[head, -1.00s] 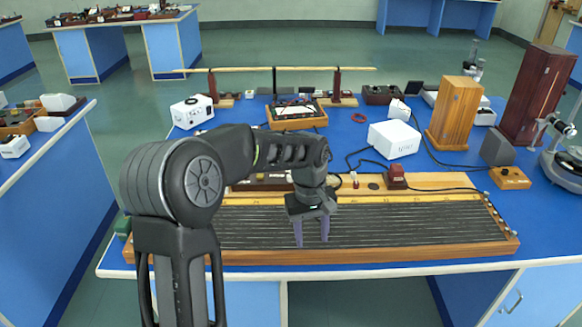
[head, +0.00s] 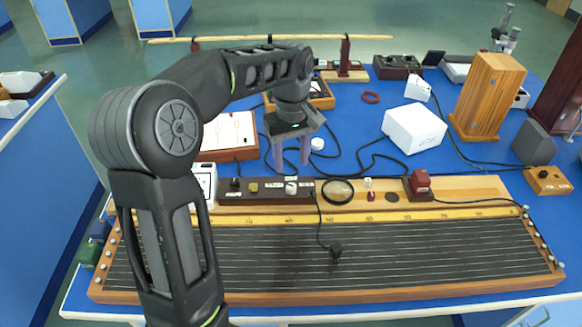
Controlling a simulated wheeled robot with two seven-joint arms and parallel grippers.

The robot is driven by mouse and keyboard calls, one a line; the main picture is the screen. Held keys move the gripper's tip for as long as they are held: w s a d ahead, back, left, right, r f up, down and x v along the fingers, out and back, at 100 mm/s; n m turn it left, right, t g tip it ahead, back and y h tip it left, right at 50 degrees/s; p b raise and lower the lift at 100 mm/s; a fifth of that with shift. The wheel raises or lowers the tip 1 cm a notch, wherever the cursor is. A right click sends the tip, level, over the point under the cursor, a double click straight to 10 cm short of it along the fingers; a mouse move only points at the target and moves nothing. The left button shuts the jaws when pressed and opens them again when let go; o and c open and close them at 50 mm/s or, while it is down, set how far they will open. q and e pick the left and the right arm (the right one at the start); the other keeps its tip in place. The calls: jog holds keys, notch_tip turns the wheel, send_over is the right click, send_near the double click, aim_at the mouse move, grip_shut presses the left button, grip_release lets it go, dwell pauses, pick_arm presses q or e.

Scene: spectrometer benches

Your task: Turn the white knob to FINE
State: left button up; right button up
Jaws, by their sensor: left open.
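A dark brown control strip (head: 270,198) lies along the back edge of the long stringed board. It carries a white knob (head: 291,188) among small white labels, too small to read. A yellow knob (head: 253,188) and a black knob (head: 235,185) sit to its left. My left gripper (head: 291,160) is open and empty, with its two purple-grey fingers pointing down. In the picture it hangs just above the white knob, apart from it. Which way the knob points cannot be told. My right gripper is not in view.
The stringed wooden board (head: 330,292) fills the front of the blue bench. A magnifier (head: 338,191) and a red block (head: 419,183) lie right of the strip. A white box (head: 414,129) and a wooden box (head: 488,97) stand behind. Black cables cross the bench.

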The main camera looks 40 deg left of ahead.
aim_at(292, 186)
pick_arm(q)
jog(key=shift+s+d, duration=0.1)
jog(key=shift+s, duration=0.05)
jog(key=shift+f+p, duration=0.35)
jog(key=shift+f, duration=3.55)
grip_shut()
